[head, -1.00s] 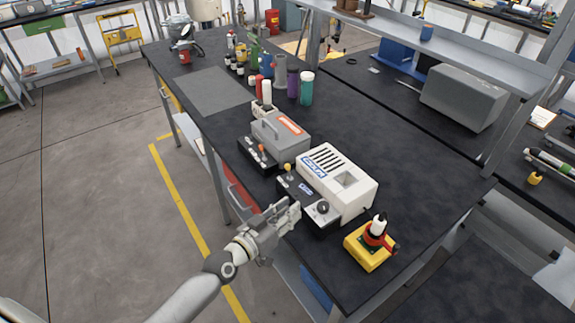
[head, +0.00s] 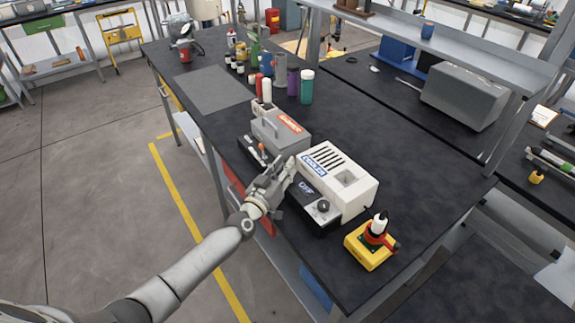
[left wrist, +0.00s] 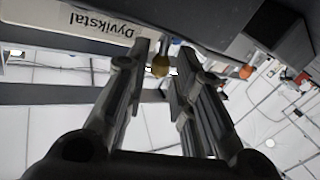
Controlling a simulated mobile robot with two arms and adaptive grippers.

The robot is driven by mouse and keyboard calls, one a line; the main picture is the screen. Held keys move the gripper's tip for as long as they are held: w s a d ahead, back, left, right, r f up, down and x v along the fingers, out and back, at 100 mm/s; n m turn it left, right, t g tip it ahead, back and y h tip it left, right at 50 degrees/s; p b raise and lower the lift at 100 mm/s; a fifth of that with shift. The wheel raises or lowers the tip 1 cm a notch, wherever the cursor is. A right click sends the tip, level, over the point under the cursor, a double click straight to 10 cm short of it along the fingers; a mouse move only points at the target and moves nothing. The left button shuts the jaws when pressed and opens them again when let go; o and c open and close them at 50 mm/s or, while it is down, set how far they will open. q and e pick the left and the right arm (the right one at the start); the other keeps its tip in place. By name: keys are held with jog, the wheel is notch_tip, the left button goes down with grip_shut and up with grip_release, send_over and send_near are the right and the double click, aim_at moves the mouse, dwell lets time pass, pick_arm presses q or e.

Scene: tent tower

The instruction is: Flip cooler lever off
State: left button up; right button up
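The cooler (head: 338,182) is a white box with a blue label and a black control panel (head: 318,208) in front, on the dark workbench. My left gripper (head: 285,170) is at the panel's left end, beside the cooler's front left corner, and hides the lever there in the head view. In the left wrist view, a yellow lever knob (left wrist: 161,66) shows between the two fingers of the left gripper (left wrist: 157,58). The fingers are apart; I cannot tell whether either touches the knob. My right gripper is not in view.
A grey box (head: 281,133) with an orange label stands left of the cooler, its own panel (head: 257,153) close to my arm. A yellow device (head: 368,248) stands right of the cooler. Several bottles stand behind.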

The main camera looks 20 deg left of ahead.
pick_arm(q)
jog(key=shift+w+d, duration=0.2)
jog(key=shift+w, duration=0.8)
jog(key=shift+c, duration=0.2)
grip_shut()
jog(key=shift+w+a+r+n+p, duration=0.15)
jog(key=shift+n+p, duration=0.25)
jog(key=shift+p, duration=0.45)
jog(key=shift+a+f+n+g+p, duration=0.1)
jog(key=shift+f+n+g+p, duration=0.2)
jog(key=shift+n+g+p, duration=0.15)
jog(key=shift+o, duration=0.2)
grip_release()
